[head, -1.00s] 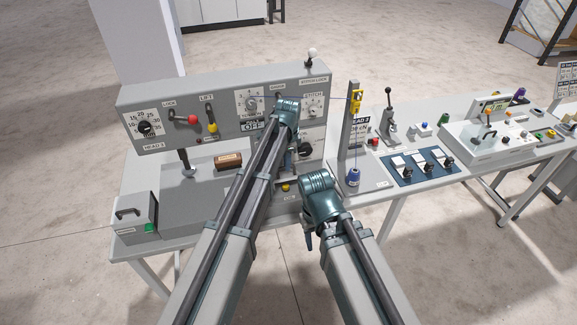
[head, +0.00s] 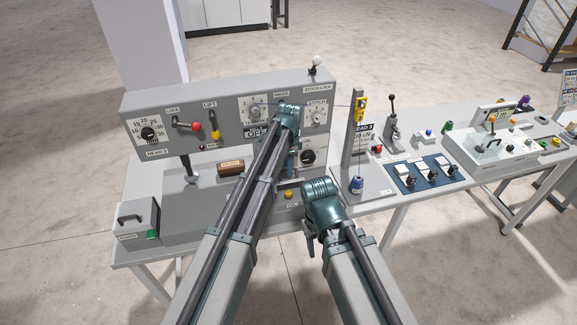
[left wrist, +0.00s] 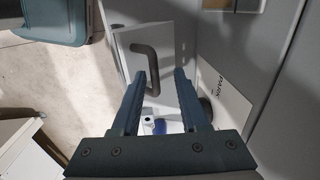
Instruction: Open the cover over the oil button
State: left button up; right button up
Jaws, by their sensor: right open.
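In the left wrist view a pale flat cover (left wrist: 127,42) with a dark bent handle (left wrist: 150,68) stands just past my left fingertips. I take it for the oil button cover. My left gripper (left wrist: 160,78) is open and empty, its left fingertip near the handle's lower end; I cannot tell whether they touch. In the head view my left gripper (head: 292,162) hangs at the machine's front, partly hidden by its arm. A yellow button (head: 288,195) shows below it, with a label too small to read. My right gripper (head: 309,243) is lower, in front of the table edge, apart from the panel.
The machine's upper panel (head: 230,100) overhangs the left gripper's area, with a red knob (head: 196,126) and dials. A brown block (head: 230,168) lies left. A blue spool (head: 357,185) and thread post stand right. A grey box (head: 135,216) stands at the left end.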

pick_arm(q)
jog(key=shift+s+r, duration=0.15)
jog(key=shift+s, duration=0.05)
notch_tip(320, 180, up, 14)
jog(key=s+p, duration=0.1)
jog(key=p, duration=1.3)
jog(key=shift+d, duration=0.25)
jog(key=shift+f, duration=0.2)
